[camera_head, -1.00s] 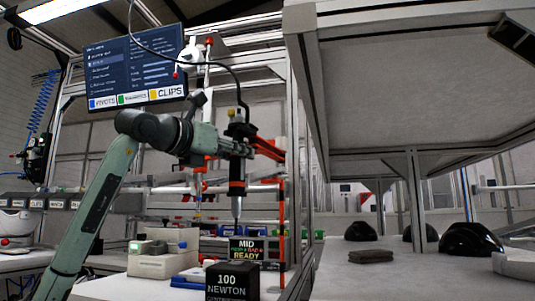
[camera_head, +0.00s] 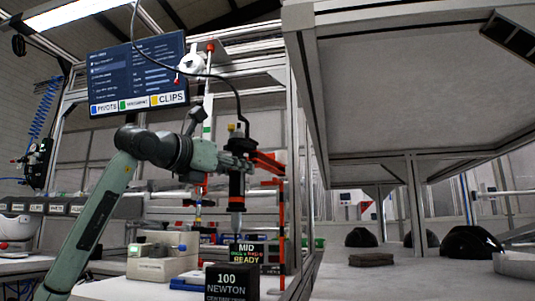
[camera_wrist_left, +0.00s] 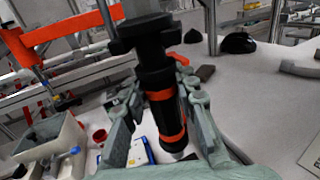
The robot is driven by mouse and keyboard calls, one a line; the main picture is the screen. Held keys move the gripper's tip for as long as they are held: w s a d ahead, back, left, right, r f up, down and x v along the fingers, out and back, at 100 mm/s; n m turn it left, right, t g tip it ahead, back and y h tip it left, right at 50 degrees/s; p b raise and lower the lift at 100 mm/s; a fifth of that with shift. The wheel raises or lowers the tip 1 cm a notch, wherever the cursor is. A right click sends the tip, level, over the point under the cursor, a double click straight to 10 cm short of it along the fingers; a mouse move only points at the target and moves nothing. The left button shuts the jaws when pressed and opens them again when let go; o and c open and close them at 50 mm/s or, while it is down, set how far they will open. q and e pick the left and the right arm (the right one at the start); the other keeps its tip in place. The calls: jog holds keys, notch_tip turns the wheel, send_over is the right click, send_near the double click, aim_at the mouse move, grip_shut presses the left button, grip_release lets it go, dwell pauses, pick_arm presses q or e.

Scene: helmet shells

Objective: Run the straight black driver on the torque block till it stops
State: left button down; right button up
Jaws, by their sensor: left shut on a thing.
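The straight black driver (camera_head: 237,188) with orange bands hangs upright from a cable in the head view. My left gripper (camera_head: 240,162) is shut around its upper body. In the left wrist view the driver (camera_wrist_left: 162,105) stands between the two fingers of my left gripper (camera_wrist_left: 160,80). The driver's tip is in front of or at the top edge of a dark display reading MID and READY (camera_head: 247,254); contact cannot be told. A black block marked 100 NEWTON (camera_head: 231,283) stands in front of that display. My right gripper is out of view.
A beige device (camera_head: 160,262) stands left of the black block. An orange bracket (camera_head: 267,162) and orange upright (camera_head: 282,225) are close to the driver's right. Black helmet shells (camera_head: 468,243) and a dark flat pad (camera_head: 372,259) lie on the right table.

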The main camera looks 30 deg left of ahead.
aim_at(234, 152)
pick_arm(q)
jog(key=shift+f, duration=0.35)
jog(key=shift+f+b, duration=0.55)
jog(key=shift+b, duration=0.05)
jog(key=shift+w+f, duration=0.1)
jog(key=shift+f, duration=0.4)
dwell(1.2)
notch_tip(234, 152, up, 6)
jog(key=p, duration=0.5)
jog(key=shift+r, duration=0.15)
